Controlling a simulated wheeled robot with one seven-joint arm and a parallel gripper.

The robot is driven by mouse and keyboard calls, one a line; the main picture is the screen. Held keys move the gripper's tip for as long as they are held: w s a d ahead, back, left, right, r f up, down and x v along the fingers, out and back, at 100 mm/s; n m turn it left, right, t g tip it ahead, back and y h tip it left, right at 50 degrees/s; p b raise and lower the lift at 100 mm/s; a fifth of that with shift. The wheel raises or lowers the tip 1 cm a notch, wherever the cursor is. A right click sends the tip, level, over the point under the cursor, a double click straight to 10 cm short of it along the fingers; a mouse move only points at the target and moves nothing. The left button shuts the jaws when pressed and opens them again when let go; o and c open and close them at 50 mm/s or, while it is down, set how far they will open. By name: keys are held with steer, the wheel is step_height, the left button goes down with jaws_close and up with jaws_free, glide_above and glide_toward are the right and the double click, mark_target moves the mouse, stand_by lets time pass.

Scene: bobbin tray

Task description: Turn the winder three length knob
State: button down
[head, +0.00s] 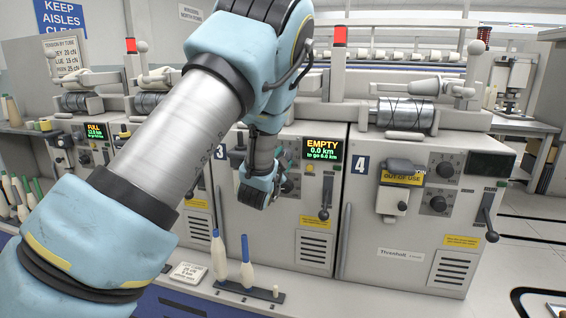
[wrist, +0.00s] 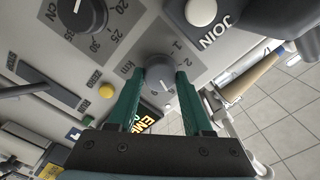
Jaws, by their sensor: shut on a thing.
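The length knob (wrist: 160,86) is a grey round dial with a white pointer line, on a dark scale marked km with numbers around it. My gripper (wrist: 159,73) has two green fingers, one on each side of this knob, and is shut on it. In the head view, winder three (head: 266,222) stands behind my arm. Its display (head: 321,149) reads EMPTY, 0.0 km, to go 6.6 km. My arm hides much of its panel there, and the fingertips on the knob cannot be made out in the head view.
Beside the length knob are a second, larger dial (wrist: 80,15), a white JOIN button (wrist: 201,12) and a yellow button (wrist: 106,91). Winder three's black lever (head: 325,200) is right of my gripper. Bobbins (head: 246,262) stand in front. Winder four (head: 412,235) carries an OUT OF USE tag.

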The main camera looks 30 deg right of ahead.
stand_by(0.3)
steer(key=shift+c, duration=1.6)
jaws_free()
steer(key=b+v, duration=0.1)
steer(key=v, duration=0.9)
steer(key=shift+s+a+b, duration=0.25)
steer(key=shift+s+b, duration=0.05)
steer(key=shift+s, duration=0.05)
